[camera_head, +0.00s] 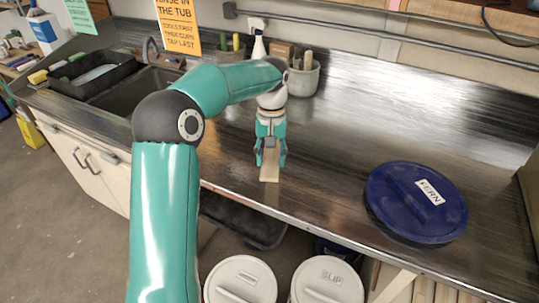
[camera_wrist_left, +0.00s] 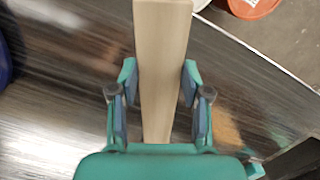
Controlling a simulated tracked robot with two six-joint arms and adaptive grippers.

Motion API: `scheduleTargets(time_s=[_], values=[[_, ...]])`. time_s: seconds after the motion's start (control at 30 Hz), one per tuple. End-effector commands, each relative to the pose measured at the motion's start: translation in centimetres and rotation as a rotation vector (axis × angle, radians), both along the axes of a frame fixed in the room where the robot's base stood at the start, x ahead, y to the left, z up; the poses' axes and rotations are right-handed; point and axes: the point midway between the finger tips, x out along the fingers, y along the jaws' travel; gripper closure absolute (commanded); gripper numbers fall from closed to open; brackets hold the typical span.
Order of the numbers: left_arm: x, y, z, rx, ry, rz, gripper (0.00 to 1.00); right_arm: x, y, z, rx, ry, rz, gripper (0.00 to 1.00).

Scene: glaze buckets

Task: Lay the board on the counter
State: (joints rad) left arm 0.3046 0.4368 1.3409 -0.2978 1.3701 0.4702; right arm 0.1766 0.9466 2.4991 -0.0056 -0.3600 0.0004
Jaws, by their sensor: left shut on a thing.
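The board (camera_head: 270,173) is a pale wooden strip, seen in the head view under my left gripper near the counter's front edge. My left gripper (camera_head: 270,160) points down over the counter (camera_head: 350,110) and is shut on the board. In the left wrist view the board (camera_wrist_left: 160,60) runs lengthwise between the two fingers of the gripper (camera_wrist_left: 160,80). I cannot tell whether the board touches the counter. Most of it is hidden by the gripper in the head view. My right gripper is in neither view.
A blue lid labelled FERN (camera_head: 415,203) sits on the counter at the right. A grey pot (camera_head: 303,78) and a spray bottle (camera_head: 258,47) stand behind the arm. The sink (camera_head: 130,92) is at left. Two white-lidded buckets (camera_head: 240,280) stand below the front edge. The counter's middle is clear.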

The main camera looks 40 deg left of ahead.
Motion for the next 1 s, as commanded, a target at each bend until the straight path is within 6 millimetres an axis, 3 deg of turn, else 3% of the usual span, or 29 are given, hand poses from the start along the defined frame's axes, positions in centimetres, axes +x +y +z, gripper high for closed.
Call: scheduleTargets(time_s=[0.23,0.5,1.0], values=[[0.1,-0.1,-3.0,0.001,-0.001,-0.001,1.0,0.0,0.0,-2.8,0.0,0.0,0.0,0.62],[0.1,-0.1,-5.3,0.001,-0.001,-0.001,1.0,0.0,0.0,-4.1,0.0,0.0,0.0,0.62],[0.1,-0.1,-6.2,0.001,-0.002,-0.002,1.0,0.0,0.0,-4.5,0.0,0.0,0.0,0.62]])
